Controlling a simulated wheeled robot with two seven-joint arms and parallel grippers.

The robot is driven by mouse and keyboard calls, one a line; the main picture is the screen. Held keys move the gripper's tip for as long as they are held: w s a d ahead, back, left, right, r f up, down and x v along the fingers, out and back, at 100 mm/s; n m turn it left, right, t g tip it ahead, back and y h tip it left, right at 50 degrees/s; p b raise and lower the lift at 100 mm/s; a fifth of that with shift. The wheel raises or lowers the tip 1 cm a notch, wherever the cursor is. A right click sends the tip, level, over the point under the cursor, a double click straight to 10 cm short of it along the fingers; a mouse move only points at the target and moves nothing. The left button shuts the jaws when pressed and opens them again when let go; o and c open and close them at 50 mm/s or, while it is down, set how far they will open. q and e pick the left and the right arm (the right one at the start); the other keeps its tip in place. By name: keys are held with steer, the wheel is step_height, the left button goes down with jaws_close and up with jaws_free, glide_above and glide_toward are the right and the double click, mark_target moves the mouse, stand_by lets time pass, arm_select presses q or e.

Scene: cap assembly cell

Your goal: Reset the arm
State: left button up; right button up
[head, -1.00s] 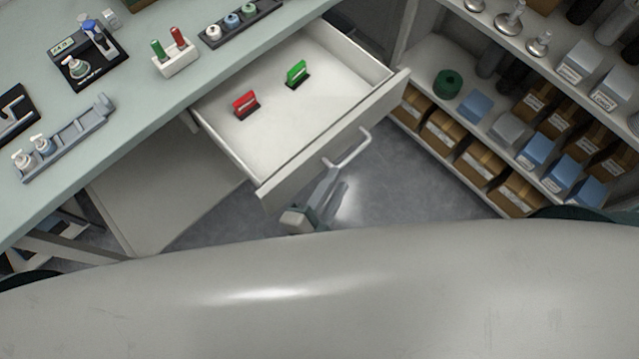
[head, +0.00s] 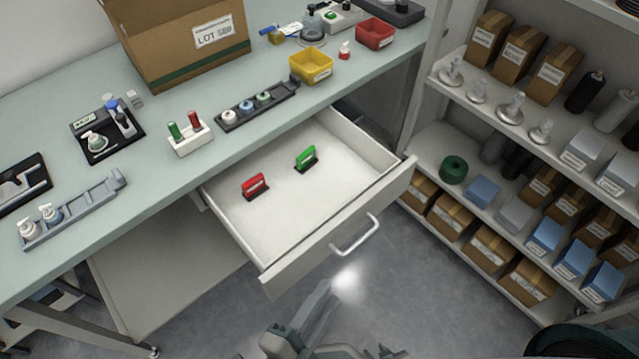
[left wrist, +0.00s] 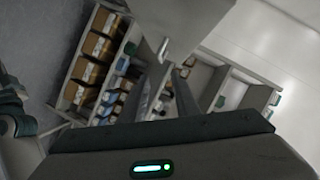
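My left gripper (head: 322,290) is low in front of the open drawer, below and apart from its handle (head: 356,236). In the left wrist view its two long grey fingers (left wrist: 165,88) stand apart with nothing between them. The drawer (head: 285,268) is pulled out and holds a red-handled piece (head: 255,186) and a green-handled piece (head: 306,158). The handle also shows in the left wrist view (left wrist: 163,48), beyond the fingers. I cannot make out my right gripper in either view.
The bench (head: 60,140) carries a cardboard box (head: 185,45), a yellow bin (head: 311,67), a red bin (head: 375,34) and a grey rack (head: 75,212). Shelves (head: 445,130) with boxes and bottles stand at the right. Floor (head: 400,290) is clear between them.

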arm_select(q)
steer(key=w+a+f+n+g+y, duration=0.1)
steer(key=a+f+n, duration=0.15)
steer(key=f, duration=0.75)
steer(key=a+f+n+g+y, duration=0.15)
steer(key=a+f, duration=0.25)
steer(key=f, duration=0.5)
steer(key=w+a+f+n+g+y, duration=0.1)
steer(key=a+f+n+y, duration=0.15)
steer(key=f, duration=0.75)
steer(key=s+a+f+n+g+y, duration=0.1)
steer(key=s+a+f+n, duration=0.1)
steer(key=f, duration=0.4)
steer(key=s+a+f+n+g, duration=0.1)
steer(key=s+a+f+n, duration=0.2)
steer(key=a+f, duration=0.3)
steer(key=s+a+f+n+g+y, duration=0.1)
steer(key=s+a+f+n+g, duration=0.1)
steer(key=s+a+f+n, duration=0.1)
step_height(320, 180, down, 4)
steer(key=shift+a+r+n+y, duration=0.1)
steer(key=shift+a+n+y, duration=0.2)
steer(key=shift+a+n, duration=0.7)
